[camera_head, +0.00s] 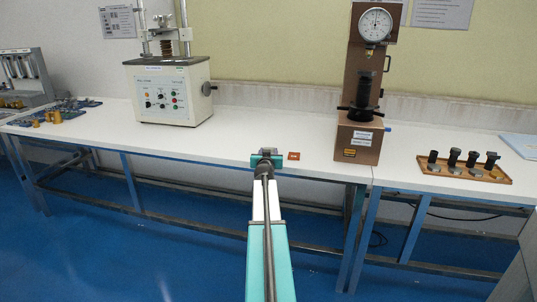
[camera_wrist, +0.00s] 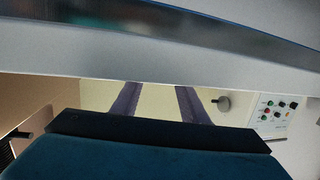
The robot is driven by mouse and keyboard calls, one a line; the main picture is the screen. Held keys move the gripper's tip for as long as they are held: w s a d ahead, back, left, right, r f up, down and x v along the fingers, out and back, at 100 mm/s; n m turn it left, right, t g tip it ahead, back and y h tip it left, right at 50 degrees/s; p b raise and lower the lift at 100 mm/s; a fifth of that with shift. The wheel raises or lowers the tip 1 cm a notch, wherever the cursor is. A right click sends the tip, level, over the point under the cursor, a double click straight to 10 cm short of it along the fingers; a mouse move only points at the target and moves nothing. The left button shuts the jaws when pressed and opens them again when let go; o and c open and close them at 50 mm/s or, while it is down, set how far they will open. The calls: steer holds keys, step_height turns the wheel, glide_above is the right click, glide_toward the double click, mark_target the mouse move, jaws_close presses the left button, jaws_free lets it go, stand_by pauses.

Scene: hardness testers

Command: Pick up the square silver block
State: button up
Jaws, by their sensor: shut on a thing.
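My gripper (camera_head: 267,154) is at the front part of the white table in the head view, just left of a small orange-brown square piece (camera_head: 293,156). The wrist view shows its two dark fingers (camera_wrist: 157,100) apart, with the pale wall visible between them. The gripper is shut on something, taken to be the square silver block.
The white table (camera_head: 240,145) has a bench tester (camera_head: 170,92) behind left and a brown dial tester (camera_head: 362,95) to the right. An orange tray (camera_head: 470,178) with several black posts and silver discs lies farther right. Blue-wrapped pieces (camera_head: 75,107) lie far left.

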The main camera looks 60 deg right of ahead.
step_height(320, 180, up, 3)
steer(key=shift+p, duration=0.45)
steer(key=shift+s+a+r, duration=0.1)
steer(key=shift+s+r, duration=0.1)
steer(key=shift+s, duration=0.1)
steer(key=s+p, duration=0.1)
steer(key=s, duration=0.2)
steer(key=s+a+p, duration=0.1)
steer(key=s+p, duration=0.1)
steer(key=s, duration=0.1)
steer(key=s+a+p, duration=0.1)
steer(key=s, duration=0.2)
steer(key=shift+s+a+r, duration=0.15)
steer(key=shift+s+r, duration=0.15)
steer(key=shift+r, duration=0.05)
steer(key=shift+s+a+r+b, duration=0.1)
steer(key=shift+s+a+b, duration=0.2)
steer(key=shift+s, duration=0.6)
steer(key=shift+s+a+r+b, duration=0.15)
steer(key=shift+s+b, duration=0.3)
steer(key=shift+s, duration=0.45)
steer(key=shift+s+a+b, duration=0.2)
steer(key=shift+s+b, duration=0.15)
steer(key=shift+s, duration=0.55)
steer(key=shift+w, duration=0.1)
